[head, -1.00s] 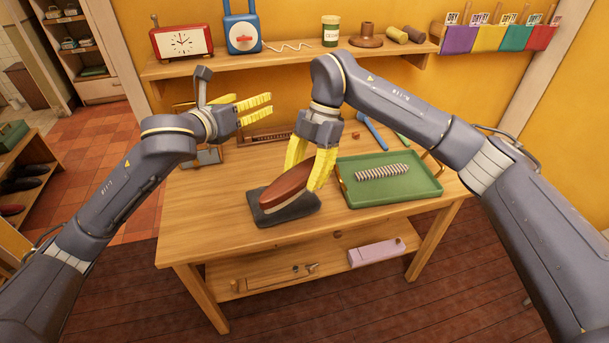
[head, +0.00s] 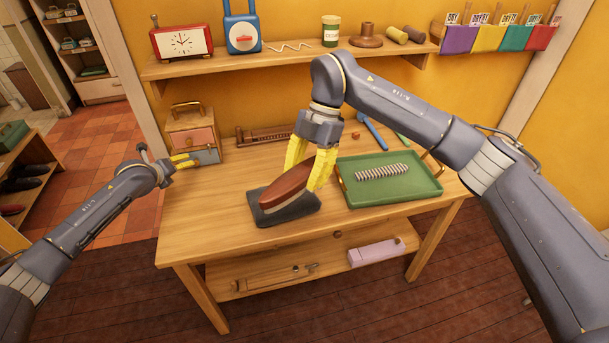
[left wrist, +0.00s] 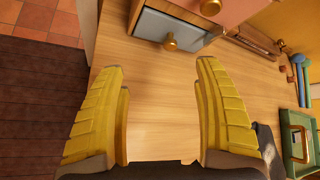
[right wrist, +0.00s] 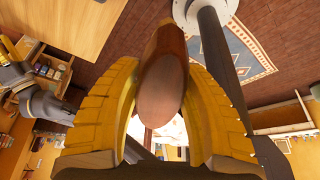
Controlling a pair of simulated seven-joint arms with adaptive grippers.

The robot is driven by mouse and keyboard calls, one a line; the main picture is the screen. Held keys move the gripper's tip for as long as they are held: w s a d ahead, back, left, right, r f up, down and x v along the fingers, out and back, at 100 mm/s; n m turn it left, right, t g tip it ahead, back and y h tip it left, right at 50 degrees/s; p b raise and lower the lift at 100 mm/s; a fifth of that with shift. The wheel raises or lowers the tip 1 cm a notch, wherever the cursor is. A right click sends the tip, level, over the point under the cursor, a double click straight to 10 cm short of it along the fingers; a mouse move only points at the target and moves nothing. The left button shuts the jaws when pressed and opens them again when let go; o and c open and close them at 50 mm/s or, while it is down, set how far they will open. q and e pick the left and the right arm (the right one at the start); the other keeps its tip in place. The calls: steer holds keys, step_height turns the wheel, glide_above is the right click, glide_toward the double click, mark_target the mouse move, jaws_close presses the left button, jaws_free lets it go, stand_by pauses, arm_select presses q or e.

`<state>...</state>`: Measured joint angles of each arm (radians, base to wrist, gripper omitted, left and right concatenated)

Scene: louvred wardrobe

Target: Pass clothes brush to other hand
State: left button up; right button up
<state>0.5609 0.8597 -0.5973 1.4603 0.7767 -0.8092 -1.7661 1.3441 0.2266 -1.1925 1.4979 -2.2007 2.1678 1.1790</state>
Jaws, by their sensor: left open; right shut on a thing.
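The clothes brush (head: 286,190) has a reddish-brown wooden back and a pale bristle edge. It sits at a dark grey pad (head: 284,214) on the table; I cannot tell if it still touches the pad. My right gripper (head: 311,170) is shut on the brush from above. In the right wrist view the brush (right wrist: 162,85) lies between the yellow fingers (right wrist: 160,110). My left gripper (head: 187,161) is open and empty at the table's left side, well apart from the brush. In the left wrist view its spread fingers (left wrist: 162,105) have only bare tabletop between them.
A small drawer box (head: 192,132) stands at the back left, close to my left gripper. A shelf (head: 290,62) runs behind. The table's front left is clear.

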arm_select(q)
steer(key=s+a+f+n+g+y, duration=0.1)
steer(key=s+a+f+n, duration=0.1)
steer(key=s+a+f, duration=0.45)
steer(key=s+a+f+n+g+y, duration=0.15)
steer(key=a+f, duration=0.25)
steer(key=a, duration=0.6)
steer(key=s+a+f+n+y, duration=0.1)
steer(key=s+a+f+n, duration=0.1)
steer(key=s+a+f, duration=0.45)
step_height(320, 180, down, 6)
steer(key=s+n, duration=0.2)
steer(key=s+d+f+n+g+h, duration=0.15)
steer(key=s+d+f+n, duration=0.25)
steer(key=s+d+f, duration=0.85)
steer(key=s+d+f+n+g, duration=0.2)
steer(key=s+d+f+n, duration=0.3)
steer(key=s+d+f, duration=0.75)
steer(key=s+d+f+n+g+h, duration=0.1)
steer(key=s+d+f+n, duration=0.3)
steer(key=s+d, duration=0.7)
steer(key=s+d+f+n+g+h, duration=0.1)
steer(key=s+d+f+n, duration=0.3)
steer(key=s+d+f, duration=0.5)
steer(key=s+d+g, duration=0.1)
steer(key=s+d, duration=0.1)
steer(key=s, duration=0.7)
steer(key=shift+s+g, duration=0.15)
steer(key=shift+g, duration=0.15)
